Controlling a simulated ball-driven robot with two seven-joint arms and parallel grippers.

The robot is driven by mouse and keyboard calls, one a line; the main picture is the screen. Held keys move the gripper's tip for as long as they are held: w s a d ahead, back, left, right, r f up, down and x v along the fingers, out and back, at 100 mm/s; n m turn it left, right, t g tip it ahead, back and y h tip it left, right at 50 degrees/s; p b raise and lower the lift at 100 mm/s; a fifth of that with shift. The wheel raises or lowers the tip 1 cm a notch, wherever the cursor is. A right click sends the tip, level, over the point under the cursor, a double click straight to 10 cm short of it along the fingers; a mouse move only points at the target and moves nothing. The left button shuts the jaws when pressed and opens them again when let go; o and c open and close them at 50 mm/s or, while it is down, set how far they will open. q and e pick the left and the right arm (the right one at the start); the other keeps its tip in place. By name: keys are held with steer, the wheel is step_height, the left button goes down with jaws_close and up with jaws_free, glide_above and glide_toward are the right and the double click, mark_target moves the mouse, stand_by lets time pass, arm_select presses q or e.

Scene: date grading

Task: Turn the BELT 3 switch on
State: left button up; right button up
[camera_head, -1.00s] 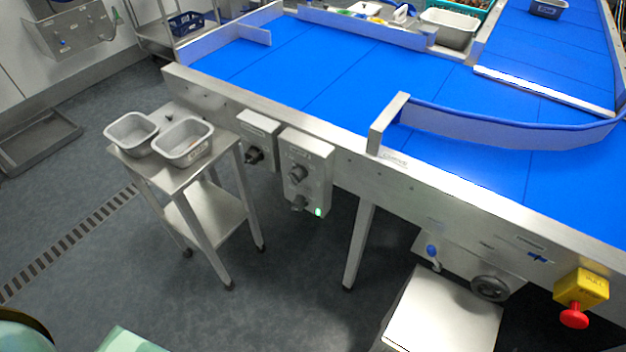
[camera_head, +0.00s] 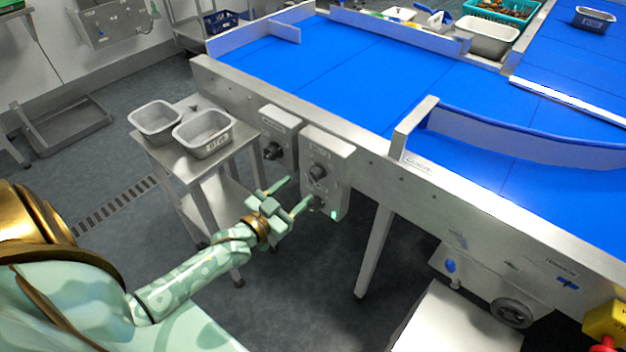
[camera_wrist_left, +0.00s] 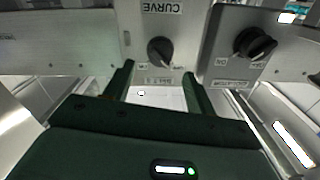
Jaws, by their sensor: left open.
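The right control box (camera_head: 337,165) hangs under the conveyor's front rail. Its upper black knob (camera_head: 317,172) also shows in the left wrist view (camera_wrist_left: 160,50), beside a small upside-down label (camera_wrist_left: 158,80) that seems to read BELT 3. A CURVE label shows on the knob's other side. A lower knob (camera_head: 315,201) and a green light (camera_head: 334,213) are in the head view. My left gripper (camera_head: 299,191) is open and empty just in front of this box. In the wrist view its fingers (camera_wrist_left: 157,88) lie either side of the small label, seemingly short of the knob.
The left control box (camera_head: 281,134) has one black knob (camera_head: 272,151). A steel stand (camera_head: 180,165) with two grey tubs (camera_head: 204,131) is to the left. The blue belt (camera_head: 350,80) lies above. A yellow box with a red button (camera_head: 606,322) is far right.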

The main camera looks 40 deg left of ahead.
mark_target(309, 179)
arm_select(q)
steer(key=w, duration=0.2)
steer(key=w+b, duration=0.1)
steer(key=w, duration=0.3)
steer(key=shift+w+d+b, duration=0.25)
steer(key=shift+w+b, duration=0.05)
steer(key=shift+w, duration=0.05)
steer(key=c, duration=1)
